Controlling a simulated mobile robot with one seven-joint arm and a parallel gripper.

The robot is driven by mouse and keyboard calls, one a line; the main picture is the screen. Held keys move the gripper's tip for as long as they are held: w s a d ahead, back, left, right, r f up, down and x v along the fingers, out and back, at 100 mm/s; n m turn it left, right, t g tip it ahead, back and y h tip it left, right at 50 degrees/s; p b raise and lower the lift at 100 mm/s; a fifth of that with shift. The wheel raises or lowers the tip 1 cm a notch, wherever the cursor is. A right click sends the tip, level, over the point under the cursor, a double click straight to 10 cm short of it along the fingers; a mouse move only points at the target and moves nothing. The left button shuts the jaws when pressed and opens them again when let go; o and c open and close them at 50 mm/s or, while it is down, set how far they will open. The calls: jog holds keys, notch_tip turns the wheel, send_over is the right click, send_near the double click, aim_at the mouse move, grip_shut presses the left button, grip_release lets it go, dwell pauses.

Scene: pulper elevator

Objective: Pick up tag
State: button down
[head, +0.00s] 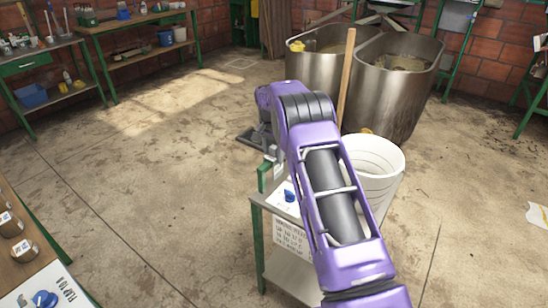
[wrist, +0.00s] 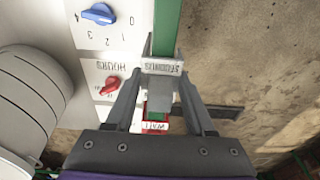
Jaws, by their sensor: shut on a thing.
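My gripper (wrist: 163,62) is shut on a small white tag (wrist: 161,69) with dark upside-down lettering, seen between the fingertips in the wrist view. The tag is against or just beside a green post (wrist: 166,30); I cannot tell whether it touches. A red-and-white label (wrist: 154,127) with lettering lies below, between the finger bases. In the head view my gripper (head: 273,170) is at the green-framed stand's left corner, and the tag is too small to make out.
The stand holds a panel with a blue knob (head: 289,195); a red knob (wrist: 110,85) shows in the wrist view. A white bucket (head: 375,165) stands close right. Steel vats (head: 390,100) stand behind. Benches line the left. Open floor (head: 150,170) lies left.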

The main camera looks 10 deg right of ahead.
notch_tip(320, 180, up, 18)
jog(key=p, duration=0.1)
jog(key=shift+f+p, duration=0.2)
jog(key=shift+p, duration=0.15)
jog(key=shift+s, duration=0.1)
dwell(0.7)
